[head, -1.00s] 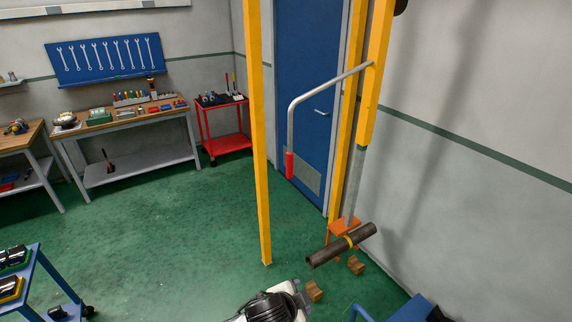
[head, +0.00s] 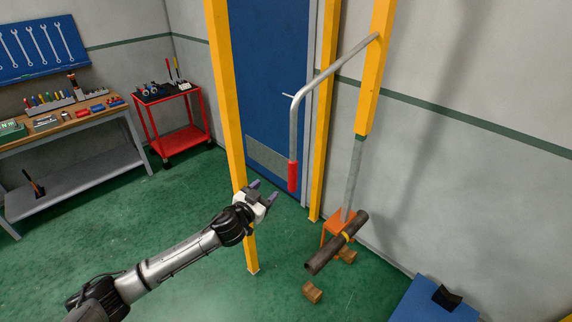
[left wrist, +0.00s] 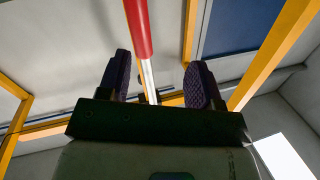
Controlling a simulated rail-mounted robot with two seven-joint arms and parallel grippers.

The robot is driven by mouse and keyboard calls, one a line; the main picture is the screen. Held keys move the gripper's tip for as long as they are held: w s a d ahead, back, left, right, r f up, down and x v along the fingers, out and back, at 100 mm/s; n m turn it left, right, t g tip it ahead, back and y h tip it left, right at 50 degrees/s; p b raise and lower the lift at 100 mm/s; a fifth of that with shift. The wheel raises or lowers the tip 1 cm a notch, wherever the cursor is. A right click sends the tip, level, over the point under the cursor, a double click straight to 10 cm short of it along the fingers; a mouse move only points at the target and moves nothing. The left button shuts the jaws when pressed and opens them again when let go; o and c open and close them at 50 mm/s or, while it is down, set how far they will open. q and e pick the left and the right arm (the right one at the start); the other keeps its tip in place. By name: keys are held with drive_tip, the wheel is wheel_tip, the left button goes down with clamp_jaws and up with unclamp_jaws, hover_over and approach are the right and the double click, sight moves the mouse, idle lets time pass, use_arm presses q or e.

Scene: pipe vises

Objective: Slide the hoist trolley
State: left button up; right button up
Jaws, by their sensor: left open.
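A grey bent pull bar with a red grip (head: 292,177) hangs from the upper part of the yellow hoist frame (head: 374,75). My left gripper (head: 263,192) is open and empty, left of and slightly below the red grip in the head view. In the left wrist view the red grip (left wrist: 139,28) shows beyond the open fingers (left wrist: 160,75), with the grey bar running down between them. Contact is not visible. The trolley itself cannot be made out. My right gripper is out of view.
A yellow post (head: 226,110) stands behind my left gripper. Wooden blocks (head: 313,292) lie on the green floor under the pipe. A red cart (head: 171,120) and a workbench (head: 70,125) stand at the left. A blue surface (head: 430,302) is at lower right.

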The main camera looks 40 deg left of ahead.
sight(296, 170)
use_arm(q)
drive_tip(key=shift+n+t+h, duration=0.3)
drive_tip(key=shift+n+h, duration=0.5)
drive_tip(key=shift+n, duration=0.1)
drive_tip(key=w, duration=0.4)
drive_tip(key=w+p, duration=0.1)
drive_tip(key=w, duration=0.4)
drive_tip(key=w+d, duration=0.1)
drive_tip(key=w, duration=0.4)
drive_tip(key=shift+d+r, duration=0.1)
drive_tip(key=shift+r, duration=0.15)
clamp_jaws()
